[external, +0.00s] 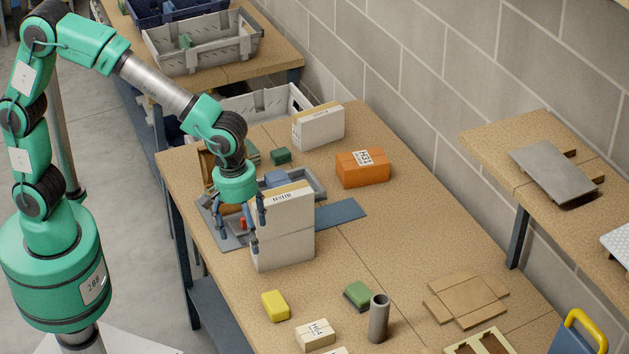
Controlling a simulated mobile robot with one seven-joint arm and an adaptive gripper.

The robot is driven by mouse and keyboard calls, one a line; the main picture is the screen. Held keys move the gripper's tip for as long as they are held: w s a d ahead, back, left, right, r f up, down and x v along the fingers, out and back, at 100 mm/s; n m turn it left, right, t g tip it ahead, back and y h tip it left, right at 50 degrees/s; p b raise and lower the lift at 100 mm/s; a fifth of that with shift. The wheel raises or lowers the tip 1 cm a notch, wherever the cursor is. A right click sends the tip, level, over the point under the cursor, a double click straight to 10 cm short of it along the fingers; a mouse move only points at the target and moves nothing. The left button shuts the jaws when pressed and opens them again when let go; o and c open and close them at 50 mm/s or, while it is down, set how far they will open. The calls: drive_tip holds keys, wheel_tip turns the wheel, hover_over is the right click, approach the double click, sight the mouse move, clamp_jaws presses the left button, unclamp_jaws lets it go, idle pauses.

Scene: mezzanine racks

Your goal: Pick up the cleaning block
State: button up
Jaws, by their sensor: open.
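No block is labelled as the cleaning block. A small yellow block (275,305) lies on the near left part of the table, and a green block (357,294) lies to its right. Another dark green block (281,156) lies farther back. I cannot tell which is the cleaning block. My gripper (241,222) points down, open, over the grey tray (232,243) and at the left side of a tall white box (285,245). It is well behind the yellow block. A small red thing (243,223) shows near its fingers; I cannot tell whether they touch.
An orange box (362,168) and a white carton (318,127) stand farther back. A grey cylinder (379,318) stands beside the near green block. A small white box (315,335) lies near the front. A flattened cardboard piece (466,300) lies at right. The table's right middle is clear.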

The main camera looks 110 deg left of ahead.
sight(279, 299)
drive_tip(key=w+a+f+n, duration=0.1)
drive_tip(key=w+f+n, duration=0.2)
drive_tip(key=f, duration=0.2)
drive_tip(key=w+a+f+n+g, duration=0.1)
drive_tip(key=w+f+n, duration=0.2)
drive_tip(key=f, duration=0.3)
drive_tip(key=shift+w+a+f, duration=0.3)
drive_tip(key=shift+w+a, duration=0.05)
drive_tip(key=shift+a, duration=0.05)
drive_tip(key=shift+f, duration=0.1)
wheel_tip(279, 299, down, 8)
drive_tip(key=shift+f+b, duration=0.2)
drive_tip(key=shift+b, duration=0.3)
drive_tip(key=shift+s+a+f+b, duration=0.1)
drive_tip(key=shift+f+b, duration=0.2)
drive_tip(key=shift+f, duration=1)
drive_tip(key=shift+a+f+b, duration=0.1)
drive_tip(key=shift+f+b, duration=0.15)
drive_tip(key=shift+f, duration=1.05)
drive_tip(key=shift+c, duration=0.2)
